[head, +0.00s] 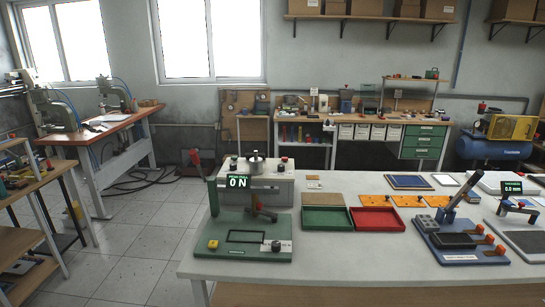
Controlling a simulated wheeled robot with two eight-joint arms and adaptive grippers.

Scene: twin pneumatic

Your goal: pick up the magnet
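I cannot pick out a magnet for certain in the head view; the small parts on the table are too small to tell apart. Neither of my grippers shows in this view. The white-topped table (330,266) fills the lower right. On its near left stands a green press fixture (217,246) with a display reading 0 N (237,182), a yellow button (213,244) and a black knob (276,246).
A green tray (327,218) and a red tray (378,219) sit mid-table beside orange plates (408,201). A blue lever fixture (460,258) and a 0.0 mm gauge (513,188) stand at right. The table front between the fixtures is clear.

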